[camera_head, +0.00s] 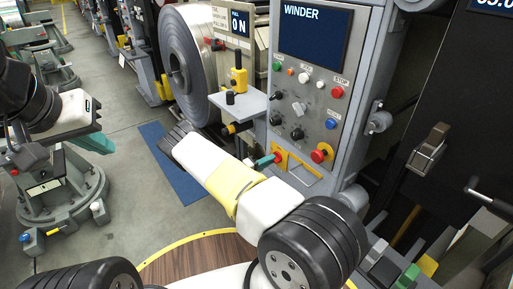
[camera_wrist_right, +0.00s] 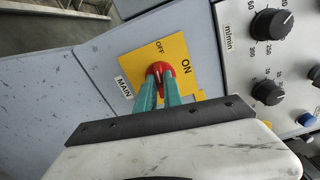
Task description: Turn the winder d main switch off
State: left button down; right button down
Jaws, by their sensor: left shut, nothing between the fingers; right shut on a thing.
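The main switch is a red knob (camera_wrist_right: 161,70) on a yellow plate (camera_wrist_right: 188,48) marked MAIN, OFF and ON in the right wrist view. My right gripper (camera_wrist_right: 159,88) is shut on this knob with its teal fingers. I cannot tell for sure which mark the knob points to. In the head view the right gripper (camera_head: 267,160) reaches the switch's yellow plate (camera_head: 301,168) low on the grey winder panel (camera_head: 312,105). My left gripper (camera_head: 97,143) is shut and empty at the far left, away from the panel.
A red mushroom button (camera_head: 322,153) sits right of the switch. Knobs and coloured buttons fill the panel under the WINDER screen (camera_head: 314,32). A small display (camera_head: 240,22) reads ON. A steel coil (camera_head: 187,65) stands behind. Open floor (camera_head: 130,105) lies to the left.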

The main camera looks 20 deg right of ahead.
jog(key=shift+n, duration=0.7)
jog(key=shift+f, duration=0.1)
jog(key=c, duration=1.5)
grip_release()
jog(key=shift+a, duration=0.15)
jog(key=v, duration=0.7)
jog(key=shift+s+a, duration=0.1)
jog(key=shift+a, duration=0.2)
